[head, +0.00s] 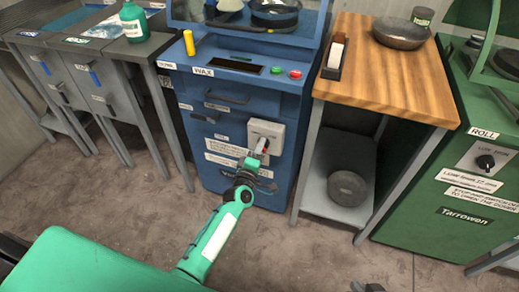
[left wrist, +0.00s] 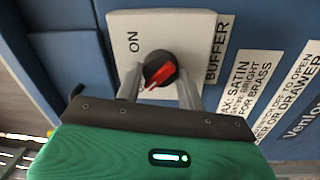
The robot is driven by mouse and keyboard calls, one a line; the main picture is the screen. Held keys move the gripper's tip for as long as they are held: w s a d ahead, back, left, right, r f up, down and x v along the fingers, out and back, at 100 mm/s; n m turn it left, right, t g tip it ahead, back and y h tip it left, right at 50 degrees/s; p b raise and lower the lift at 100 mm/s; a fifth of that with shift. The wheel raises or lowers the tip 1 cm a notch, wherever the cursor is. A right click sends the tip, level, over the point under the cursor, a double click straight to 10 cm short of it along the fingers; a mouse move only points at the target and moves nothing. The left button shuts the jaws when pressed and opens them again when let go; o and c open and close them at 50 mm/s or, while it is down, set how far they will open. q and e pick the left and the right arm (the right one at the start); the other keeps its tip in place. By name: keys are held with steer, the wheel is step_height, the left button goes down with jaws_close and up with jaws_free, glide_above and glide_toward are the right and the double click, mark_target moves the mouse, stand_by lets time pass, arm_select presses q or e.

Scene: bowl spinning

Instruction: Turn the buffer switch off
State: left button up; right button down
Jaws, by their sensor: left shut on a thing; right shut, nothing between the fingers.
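The buffer switch is a black round knob with a red handle (left wrist: 160,72) on a pale plate (left wrist: 120,25), marked ON at left and BUFFER at right in the left wrist view. The red handle slants, one end toward the lower left, near a partly hidden label. In the head view the plate (head: 278,130) is on the blue machine's front. My left gripper (head: 260,150) is at the switch, its fingers (left wrist: 160,88) on either side of the knob and shut on it. My right gripper (head: 369,287) barely shows at the bottom edge, shut and empty.
The blue machine (head: 207,95) has a yellow peg, green and red buttons and drawer handles. A wooden-topped table (head: 400,85) with a bowl (head: 400,33) stands right of it. A green machine (head: 440,190) is further right, grey benches (head: 110,50) at left. The floor in front is clear.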

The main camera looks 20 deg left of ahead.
steer(key=shift+s+f, duration=0.1)
steer(key=shift+s, duration=0.05)
arm_select(q)
steer(key=o, duration=1)
steer(key=shift+c, duration=0.2)
arm_select(e)
steer(key=shift+w+r, duration=0.25)
steer(key=shift+r, duration=0.05)
arm_select(q)
steer(key=shift+s, duration=0.1)
arm_select(e)
steer(key=shift+w, duration=0.1)
arm_select(q)
steer(key=s+f+p, duration=0.1)
steer(key=s, duration=1.2)
steer(key=shift+s+a, duration=0.25)
steer(key=shift+s, duration=0.05)
arm_select(e)
steer(key=shift+s+d+r+g+h, duration=0.15)
steer(key=shift+s+d+g+h, duration=0.25)
steer(key=shift+s+d+g, duration=0.55)
